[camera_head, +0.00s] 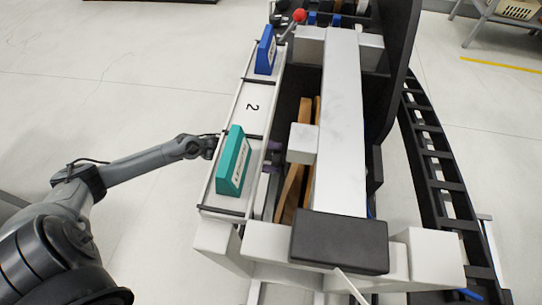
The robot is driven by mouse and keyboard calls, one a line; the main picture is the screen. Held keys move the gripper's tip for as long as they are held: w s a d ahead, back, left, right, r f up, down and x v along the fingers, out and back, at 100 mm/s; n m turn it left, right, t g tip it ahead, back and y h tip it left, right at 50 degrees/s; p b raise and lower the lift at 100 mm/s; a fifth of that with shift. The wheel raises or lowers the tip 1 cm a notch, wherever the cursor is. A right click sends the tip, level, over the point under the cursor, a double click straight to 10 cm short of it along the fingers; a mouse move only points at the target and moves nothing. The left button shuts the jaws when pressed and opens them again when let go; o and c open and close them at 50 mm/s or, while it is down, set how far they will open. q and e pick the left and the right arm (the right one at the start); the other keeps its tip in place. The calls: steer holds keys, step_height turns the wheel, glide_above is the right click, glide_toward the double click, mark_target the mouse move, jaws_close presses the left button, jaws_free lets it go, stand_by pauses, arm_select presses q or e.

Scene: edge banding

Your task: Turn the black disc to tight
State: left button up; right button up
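My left arm comes in from the left and its end, with the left gripper (212,146), meets the outer edge of the white panel marked 2 (253,107). The panel hides most of this gripper, so I cannot see whether its fingers are open or shut. Small purplish parts (274,146) show just past the panel's inner edge, but I cannot tell what they belong to. I cannot clearly make out the black disc to be turned. My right gripper is not in view.
A teal block (233,162) and a blue block (265,50) stand on the panel. A red ball knob (299,16) is at the top. A long grey beam (341,120) and a dark box (339,241) lie to the right. A black cable chain (436,165) runs along the far right.

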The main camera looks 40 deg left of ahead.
arm_select(q)
steer(key=p+v, duration=0.3)
steer(key=v, duration=0.7)
steer(key=shift+s+a, duration=0.2)
steer(key=shift+a, duration=0.15)
stand_by(0.4)
